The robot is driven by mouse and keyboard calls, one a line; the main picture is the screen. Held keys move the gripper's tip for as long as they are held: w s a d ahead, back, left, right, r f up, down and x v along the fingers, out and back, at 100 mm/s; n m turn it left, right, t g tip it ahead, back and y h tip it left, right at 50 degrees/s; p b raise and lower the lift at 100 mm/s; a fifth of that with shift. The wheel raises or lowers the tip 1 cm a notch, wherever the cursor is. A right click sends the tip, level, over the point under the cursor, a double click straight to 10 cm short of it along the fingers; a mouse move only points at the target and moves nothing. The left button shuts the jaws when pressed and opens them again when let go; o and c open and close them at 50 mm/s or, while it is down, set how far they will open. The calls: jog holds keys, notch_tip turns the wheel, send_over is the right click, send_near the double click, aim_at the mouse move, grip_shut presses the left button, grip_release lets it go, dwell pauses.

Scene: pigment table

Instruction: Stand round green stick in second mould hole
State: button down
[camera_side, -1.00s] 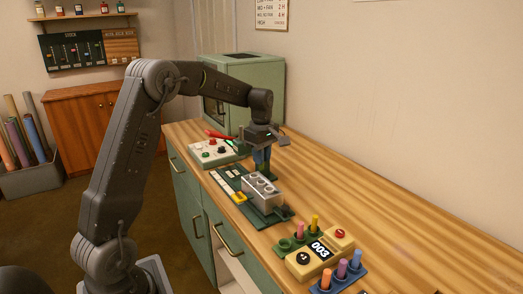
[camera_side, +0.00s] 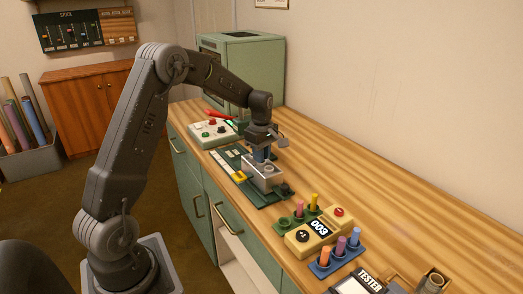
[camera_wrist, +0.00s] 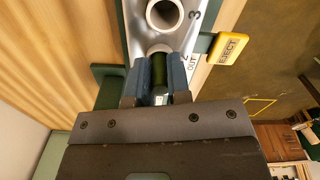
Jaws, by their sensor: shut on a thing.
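The mould (camera_side: 260,180) is a silver block with round holes in its top. In the wrist view the mould (camera_wrist: 188,38) shows an open hole marked 3 and, nearer me, a hole by the mark 2. My gripper (camera_wrist: 156,78) is shut on the dark green round stick (camera_wrist: 159,68), one blue-grey finger on each side. The stick's far end lines up with the hole by mark 2; how deep it sits is hidden. In the side view my gripper (camera_side: 261,155) is low over the mould, and its fingers hide the stick.
A yellow EJECT lever (camera_wrist: 229,50) sits beside the mould. A control box (camera_side: 213,132) with coloured knobs stands behind it. Nearer are a yellow counter reading 003 (camera_side: 312,236) and a blue rack (camera_side: 338,260) of coloured sticks.

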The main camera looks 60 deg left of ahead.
jog(key=shift+f, duration=0.15)
jog(key=c, duration=1)
grip_release()
notch_tip(320, 180, up, 14)
jog(key=shift+f, duration=0.1)
dwell(0.4)
